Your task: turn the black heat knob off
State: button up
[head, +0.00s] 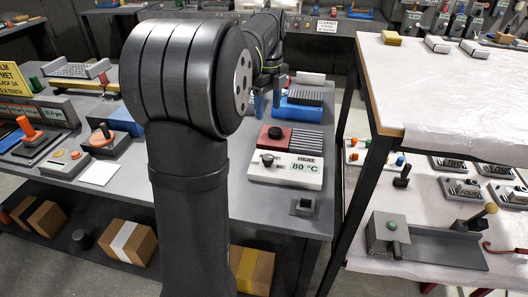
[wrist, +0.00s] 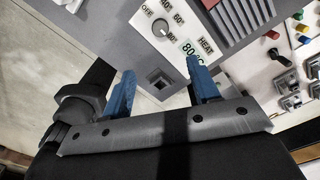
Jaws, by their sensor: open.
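The black heat knob (head: 267,160) sits on a white panel (head: 290,178) marked HEAT, whose display reads 80 °C. In the wrist view the knob (wrist: 160,29) is ringed by the marks OFF, 40°, 60° and 80°; its exact pointing is too small to tell. My gripper (head: 268,103) has blue fingers. In the wrist view my gripper (wrist: 160,66) is open and empty, its fingers spread to either side below the knob in the picture, apart from it. My arm stands across the middle of the head view and hides part of the bench.
Behind the panel is a red block with a black knob (head: 275,132) and grey ribs. A small grey square fixture (head: 304,205) sits in front, near the bench edge. A white-topped table (head: 440,80) stands to the right. Bare grey bench lies around the panel.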

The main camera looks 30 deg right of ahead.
jog(key=m, duration=0.3)
send_near(268, 157)
notch_tip(268, 157, down, 9)
jog(key=shift+f, duration=0.1)
jog(key=shift+c, duration=0.3)
jog(key=c, duration=0.9)
